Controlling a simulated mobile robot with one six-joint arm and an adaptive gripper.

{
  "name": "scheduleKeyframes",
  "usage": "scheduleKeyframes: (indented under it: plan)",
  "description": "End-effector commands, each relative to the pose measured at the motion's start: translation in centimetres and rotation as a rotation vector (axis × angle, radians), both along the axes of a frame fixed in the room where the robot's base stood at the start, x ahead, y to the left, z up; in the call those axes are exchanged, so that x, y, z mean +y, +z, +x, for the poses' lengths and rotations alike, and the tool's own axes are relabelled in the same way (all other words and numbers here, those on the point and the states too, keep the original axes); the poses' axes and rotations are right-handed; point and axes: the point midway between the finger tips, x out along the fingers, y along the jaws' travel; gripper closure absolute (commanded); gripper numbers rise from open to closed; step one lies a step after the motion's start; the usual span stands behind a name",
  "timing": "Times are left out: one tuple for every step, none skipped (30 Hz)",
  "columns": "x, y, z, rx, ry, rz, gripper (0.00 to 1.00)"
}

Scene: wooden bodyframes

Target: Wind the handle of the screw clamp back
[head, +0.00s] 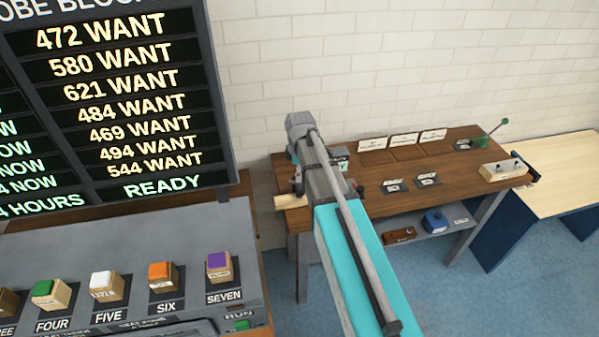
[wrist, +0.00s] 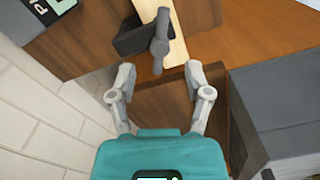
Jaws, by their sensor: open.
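In the wrist view the screw clamp shows as a dark grey body (wrist: 131,40) with a lighter grey rounded handle (wrist: 159,46) pointing down toward me. It sits at a pale wooden strip (wrist: 177,50) by the wooden bench. My gripper (wrist: 159,78) is open and empty. Its two fingers are spread, one to each side, with the handle's lower end just beyond and between the fingertips. I cannot tell whether they touch it. In the head view my arm hides most of the gripper and clamp; the pale strip (head: 291,202) sticks out at the bench's left end.
The wooden bench (head: 375,202) carries white cards, small dark items and a green-knobbed lever (head: 491,129). A button console (head: 130,262) and a large display board (head: 120,110) are at left. A white brick wall (head: 400,70) stands behind.

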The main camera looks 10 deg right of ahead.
Motion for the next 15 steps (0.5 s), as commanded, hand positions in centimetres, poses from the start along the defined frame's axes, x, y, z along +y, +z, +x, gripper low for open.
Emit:
scheduleKeyframes:
  plan:
    - [0.0, 0.9, 0.0, 0.0, 0.0, 0.0, 0.36]
    - [0.0, 1.1, 0.0, 0.0, 0.0, 0.0, 0.36]
    - [0.0, 1.4, 0.0, 0.0, 0.0, 0.0, 0.36]
    - [0.0, 1.7, 0.0, 0.0, 0.0, 0.0, 0.36]
    - [0.0, 1.9, 0.0, 0.0, 0.0, 0.0, 0.36]
    - [0.0, 2.3, 0.0, 0.0, 0.0, 0.0, 0.36]
    - [0.0, 2.5, 0.0, 0.0, 0.0, 0.0, 0.36]
    - [0.0, 2.7, 0.0, 0.0, 0.0, 0.0, 0.36]
    - [0.0, 3.1, 0.0, 0.0, 0.0, 0.0, 0.36]
    - [0.0, 3.3, 0.0, 0.0, 0.0, 0.0, 0.36]
    - [0.0, 3.6, 0.0, 0.0, 0.0, 0.0, 0.36]
    - [0.0, 3.9, 0.0, 0.0, 0.0, 0.0, 0.36]
    - [0.0, 4.1, 0.0, 0.0, 0.0, 0.0, 0.36]
    - [0.0, 4.4, 0.0, 0.0, 0.0, 0.0, 0.36]
    - [0.0, 4.7, 0.0, 0.0, 0.0, 0.0, 0.36]
